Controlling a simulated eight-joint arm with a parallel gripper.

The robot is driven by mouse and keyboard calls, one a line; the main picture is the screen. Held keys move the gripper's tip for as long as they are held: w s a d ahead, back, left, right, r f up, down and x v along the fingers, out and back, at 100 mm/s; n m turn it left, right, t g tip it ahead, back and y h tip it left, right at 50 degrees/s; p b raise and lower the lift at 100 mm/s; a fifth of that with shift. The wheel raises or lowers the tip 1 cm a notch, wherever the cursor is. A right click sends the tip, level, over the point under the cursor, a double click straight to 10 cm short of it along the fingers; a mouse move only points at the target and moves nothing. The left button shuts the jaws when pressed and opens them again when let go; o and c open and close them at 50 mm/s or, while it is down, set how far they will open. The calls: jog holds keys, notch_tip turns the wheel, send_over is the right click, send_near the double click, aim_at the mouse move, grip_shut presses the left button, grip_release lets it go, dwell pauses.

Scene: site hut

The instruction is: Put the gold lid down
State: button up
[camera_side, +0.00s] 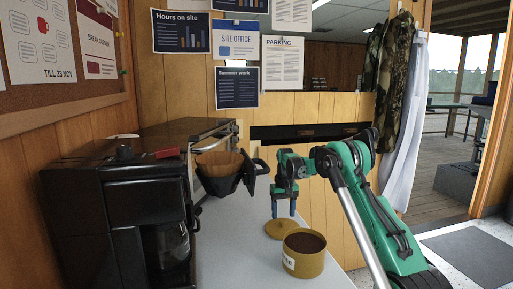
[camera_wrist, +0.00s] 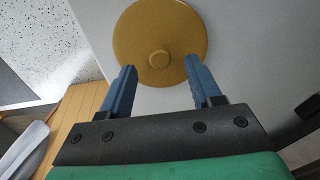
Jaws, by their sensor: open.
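The gold lid (camera_side: 280,229) lies on the grey counter just behind the gold canister. In the wrist view the lid (camera_wrist: 160,25) is a round disc with a small knob in its middle. My gripper (camera_side: 284,214) points down above the lid. In the wrist view my gripper (camera_wrist: 165,80) has its two blue fingers apart, with nothing between them. The fingertips lie near the lid's lower edge in that view; I cannot tell whether they touch it. The gold canister (camera_side: 304,262) stands upright without a lid, with dark brown contents showing.
A black coffee maker (camera_side: 120,215) with a glass jug stands at the left. A dark filter holder (camera_side: 221,183) with a brown paper filter sits behind, left of my gripper. The counter (camera_side: 228,255) is clear left of the canister.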

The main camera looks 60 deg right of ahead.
aim_at(283, 220)
notch_tip(283, 220, up, 10)
jog(key=shift+f, duration=0.25)
jog(key=shift+s+a, duration=0.1)
